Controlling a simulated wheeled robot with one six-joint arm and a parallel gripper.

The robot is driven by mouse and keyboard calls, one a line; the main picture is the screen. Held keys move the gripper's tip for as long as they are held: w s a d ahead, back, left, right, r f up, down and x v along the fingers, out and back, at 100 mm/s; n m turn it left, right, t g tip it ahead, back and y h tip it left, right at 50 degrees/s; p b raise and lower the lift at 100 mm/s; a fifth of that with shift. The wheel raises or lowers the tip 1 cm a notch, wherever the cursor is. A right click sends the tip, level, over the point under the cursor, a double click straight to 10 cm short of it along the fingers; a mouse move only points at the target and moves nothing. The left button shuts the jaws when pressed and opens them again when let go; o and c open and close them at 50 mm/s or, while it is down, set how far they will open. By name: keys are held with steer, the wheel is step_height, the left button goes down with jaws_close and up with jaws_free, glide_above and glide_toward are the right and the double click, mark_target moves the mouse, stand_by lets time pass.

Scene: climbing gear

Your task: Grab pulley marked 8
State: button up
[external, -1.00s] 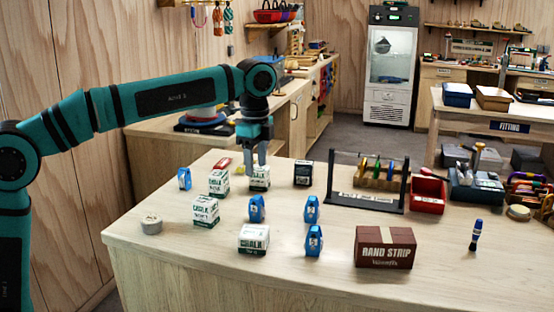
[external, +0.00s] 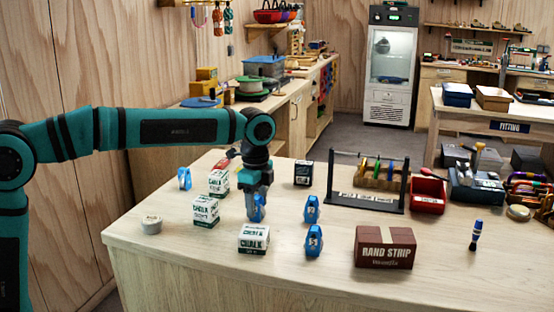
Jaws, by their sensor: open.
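Several blue pulleys stand on the wooden table. One pulley (external: 256,213) is at my gripper (external: 256,206), whose open fingers come down around or just in front of it; I cannot tell which. A second pulley (external: 311,211) stands to its right. A third pulley (external: 314,243) stands nearer the front edge, and another pulley (external: 184,179) stands at the back left. Their number marks are too small to read surely, so I cannot tell which is 8. My gripper partly hides the pulley below it.
White chalk boxes stand close by, at front (external: 254,239), left (external: 206,210) and back left (external: 218,182). A brown box (external: 384,248) and black rack (external: 365,203) stand right.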

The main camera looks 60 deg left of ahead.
steer(key=shift+f, duration=0.65)
steer(key=c, duration=1.1)
